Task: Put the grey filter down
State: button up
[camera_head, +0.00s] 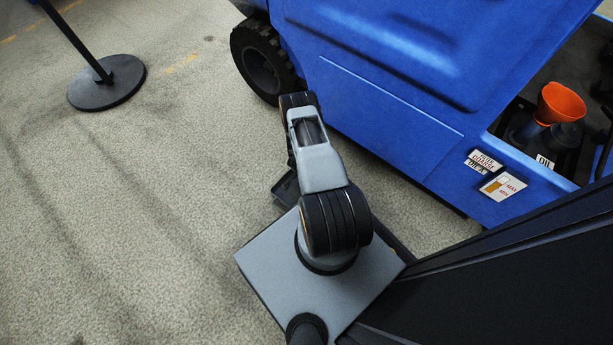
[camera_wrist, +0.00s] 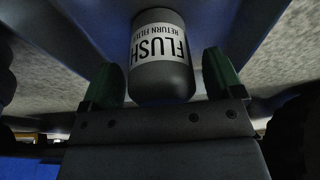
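The grey filter (camera_wrist: 165,82) is a dark grey cylinder with a white label reading "FLUSH RETURN FILTER". It shows in the wrist view at the top middle, between the two green fingers of my gripper (camera_wrist: 163,75). The fingers stand apart on either side of it, very close to its sides. I cannot tell if they press on it. What is under the filter cannot be made out. In the head view my own arm hides the gripper, and the filter does not show.
A blue vehicle (camera_head: 390,70) with a black wheel (camera_head: 262,65) stands close beyond my arm. An orange funnel (camera_head: 560,103) sits in its open bay at the right. A post with a round black base (camera_head: 106,84) stands at the upper left.

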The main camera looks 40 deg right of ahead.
jog(key=shift+o, duration=0.2)
jog(key=w+a+r+n+t+y+p, duration=0.15)
jog(key=w+a+r, duration=0.25)
jog(key=r, duration=1)
jog(key=w+a+r+n+y+p, duration=0.1)
jog(key=w+a+r+n+p, duration=0.3)
jog(key=r, duration=1)
jog(key=w+a+r+n+t+y, duration=0.1)
jog(key=w+a+r+n, duration=0.3)
jog(key=r, duration=0.9)
jog(key=s+a+r+n, duration=0.1)
jog(key=s+a+r, duration=0.25)
jog(key=r, duration=0.35)
jog(key=s+a+r+n, duration=0.1)
jog(key=s+a+r, duration=0.25)
jog(key=r, duration=0.25)
jog(key=s+a+r+n, duration=0.1)
jog(key=s+r+n, duration=0.3)
jog(key=s+r, duration=0.5)
jog(key=s, duration=0.3)
jog(key=shift+s+a+h, duration=0.3)
jog(key=shift+h, duration=0.05)
jog(key=shift+n, duration=0.25)
